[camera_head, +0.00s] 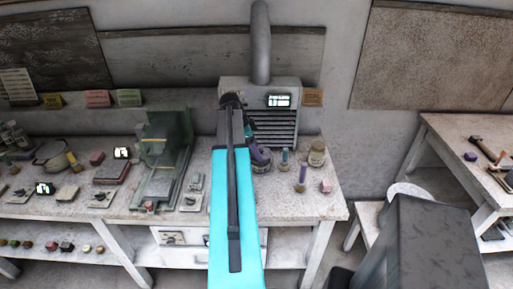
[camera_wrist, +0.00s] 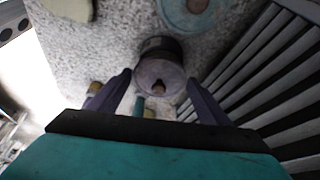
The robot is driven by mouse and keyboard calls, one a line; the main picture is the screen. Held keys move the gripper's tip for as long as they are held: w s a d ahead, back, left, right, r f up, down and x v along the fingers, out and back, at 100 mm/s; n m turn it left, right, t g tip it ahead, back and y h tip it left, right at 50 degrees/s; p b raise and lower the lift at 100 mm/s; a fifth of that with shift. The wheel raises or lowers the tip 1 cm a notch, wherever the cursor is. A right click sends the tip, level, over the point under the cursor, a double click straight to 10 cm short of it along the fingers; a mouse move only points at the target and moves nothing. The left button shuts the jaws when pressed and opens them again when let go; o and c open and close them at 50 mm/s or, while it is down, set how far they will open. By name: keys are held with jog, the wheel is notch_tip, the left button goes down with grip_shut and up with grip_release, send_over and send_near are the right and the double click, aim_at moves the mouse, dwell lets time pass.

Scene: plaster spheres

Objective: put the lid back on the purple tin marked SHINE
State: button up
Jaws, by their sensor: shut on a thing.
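A purple tin (camera_head: 261,164) stands on the workbench in front of the slatted machine, partly hidden by my arm. Its marking is too small to read. In the wrist view, a round purple-grey lid (camera_wrist: 152,73) with a small brown knob sits between my fingertips. My gripper (camera_wrist: 159,78) is shut on this lid. A dark curved side shows just behind the lid, but I cannot tell whether the lid rests on the tin or hangs above it. In the head view my gripper (camera_head: 249,138) is beside the machine, over the tin, mostly hidden by my arm.
The slatted machine (camera_head: 274,127) with a pipe stands close behind; its slats (camera_wrist: 262,70) are near my right finger. A pale jar (camera_head: 317,154) and a purple bottle (camera_head: 302,178) stand to the right. A green glass guard (camera_head: 167,140) stands left.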

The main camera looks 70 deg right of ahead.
jog(key=shift+f+b, duration=0.35)
jog(key=shift+f, duration=0.5)
dwell(1.6)
jog(key=shift+f+b, duration=0.15)
jog(key=shift+b, duration=0.35)
dwell(0.6)
jog(key=shift+w, duration=0.1)
dwell(0.3)
jog(key=o, duration=1.3)
jog(key=shift+c, duration=0.2)
jog(key=shift+r, duration=0.25)
jog(key=shift+r+p, duration=1.55)
jog(key=shift+r, duration=1.75)
